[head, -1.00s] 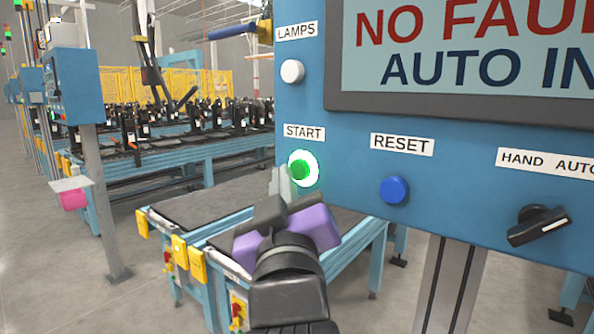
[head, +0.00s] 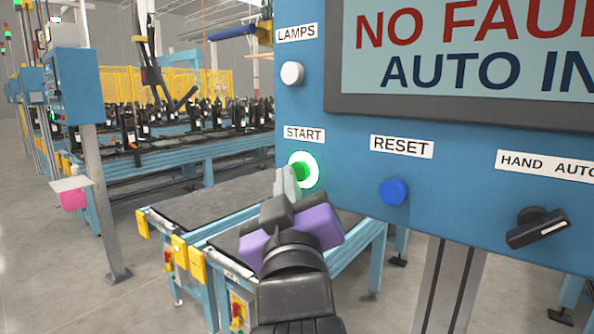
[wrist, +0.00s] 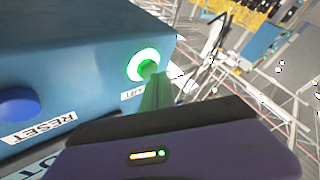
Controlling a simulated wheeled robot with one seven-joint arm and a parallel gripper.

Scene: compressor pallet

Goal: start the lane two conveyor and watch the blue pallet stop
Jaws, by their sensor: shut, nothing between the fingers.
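The START button (head: 302,170) is green with a bright lit ring, on the left side of the blue control panel (head: 460,215). It also shows lit in the wrist view (wrist: 143,66). My gripper (head: 287,182) is shut and empty, its fingertips right at the START button and overlapping its lower left edge. I cannot tell whether they touch it. The lane conveyor (head: 215,215) stands below and behind my gripper. No blue pallet can be made out.
The blue RESET button (head: 394,191), the HAND AUTO switch (head: 538,228) and the white LAMPS button (head: 292,73) are on the same panel. Another blue control box (head: 75,85) stands on a post at left. Conveyors with dark units (head: 190,125) run behind. Grey floor is open at left.

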